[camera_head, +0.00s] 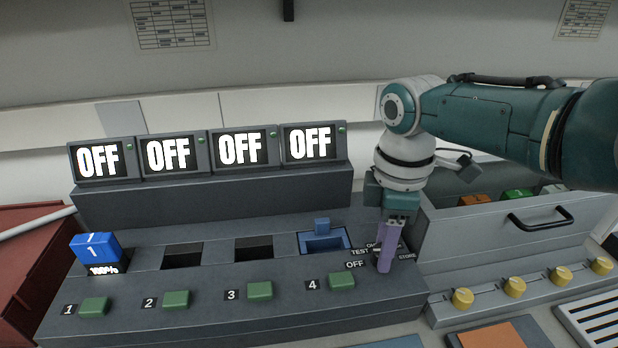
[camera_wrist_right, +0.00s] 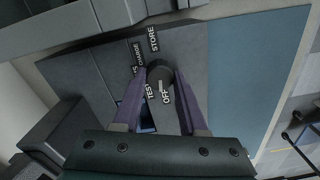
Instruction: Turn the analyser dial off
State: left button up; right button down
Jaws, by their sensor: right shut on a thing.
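The analyser dial (camera_wrist_right: 159,75) is a dark round knob on the grey console, with labels STORE, CHARGE, TEST and OFF around it. A pale mark on the knob appears to point towards the OFF label. My right gripper (camera_head: 386,252) reaches down to the console's right end. Its two purple fingers are shut on the dial, one on each side in the right wrist view (camera_wrist_right: 158,84). In the head view the fingers hide most of the dial. My left gripper is not in view.
Several screens (camera_head: 240,148) reading OFF stand behind the console. A blue block (camera_head: 95,247) marked 1 sits at the left slot, and green buttons (camera_head: 260,291) line the front. A grey drawer (camera_head: 500,235) with a black handle and yellow knobs (camera_head: 515,287) are right of my gripper.

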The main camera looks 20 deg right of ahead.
jog(key=shift+n, duration=0.9)
jog(key=shift+c, duration=2.2)
grip_release()
notch_tip(320, 180, up, 9)
jog(key=p, duration=0.3)
jog(key=shift+f, duration=0.1)
jog(key=shift+r, duration=0.55)
